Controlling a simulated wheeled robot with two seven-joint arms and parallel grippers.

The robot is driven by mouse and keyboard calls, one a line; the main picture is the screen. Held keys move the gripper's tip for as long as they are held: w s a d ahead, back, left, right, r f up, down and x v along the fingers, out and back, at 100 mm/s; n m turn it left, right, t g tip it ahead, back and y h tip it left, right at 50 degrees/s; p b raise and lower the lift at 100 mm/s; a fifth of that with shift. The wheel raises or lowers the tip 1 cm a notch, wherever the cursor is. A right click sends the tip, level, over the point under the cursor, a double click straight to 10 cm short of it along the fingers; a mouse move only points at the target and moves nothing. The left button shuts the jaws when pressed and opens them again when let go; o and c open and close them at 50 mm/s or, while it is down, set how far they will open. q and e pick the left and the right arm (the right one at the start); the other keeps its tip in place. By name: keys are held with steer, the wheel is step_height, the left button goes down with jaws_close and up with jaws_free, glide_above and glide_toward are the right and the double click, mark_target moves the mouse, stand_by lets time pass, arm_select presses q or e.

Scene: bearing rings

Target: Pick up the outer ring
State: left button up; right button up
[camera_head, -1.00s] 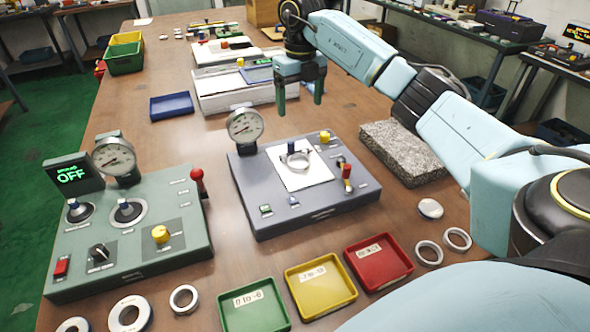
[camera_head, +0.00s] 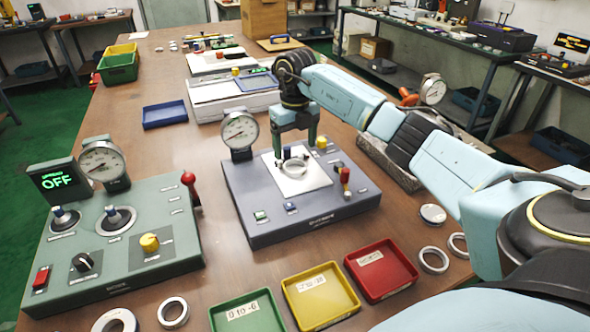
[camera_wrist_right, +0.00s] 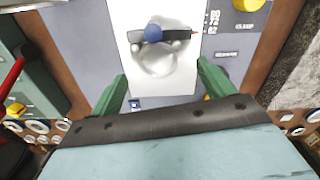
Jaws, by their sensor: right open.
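A shiny metal ring (camera_head: 293,168) lies on the white plate (camera_head: 317,178) of the grey gauge device, with a dark blue-topped post at its far side. In the right wrist view the ring (camera_wrist_right: 158,62) shows pale and washed out below a dark bar with a blue knob. My right gripper (camera_head: 295,140) is over the plate, its two green fingers pointing down. In the wrist view the open fingers (camera_wrist_right: 163,85) stand apart to either side of the ring, with nothing between them. Whether they are level with the ring, I cannot tell. My left gripper is out of view.
Loose rings lie at the front left (camera_head: 173,312) and front right (camera_head: 433,260). Green (camera_head: 248,328), yellow (camera_head: 322,320) and red (camera_head: 400,288) trays stand in front. The device's dial gauge (camera_head: 239,130) and red-knobbed lever (camera_head: 345,178) rise close to the gripper. A green-grey control box (camera_head: 150,275) stands left.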

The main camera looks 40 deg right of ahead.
mark_target(295, 165)
steer(key=f, duration=0.4)
steer(key=shift+s+a+b, duration=0.3)
steer(key=shift+b, duration=0.05)
steer(key=shift+f, duration=0.55)
steer(key=c, duration=1.2)
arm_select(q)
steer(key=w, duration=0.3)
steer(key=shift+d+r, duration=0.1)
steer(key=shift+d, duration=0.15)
arm_select(e)
steer(key=shift+r, duration=0.15)
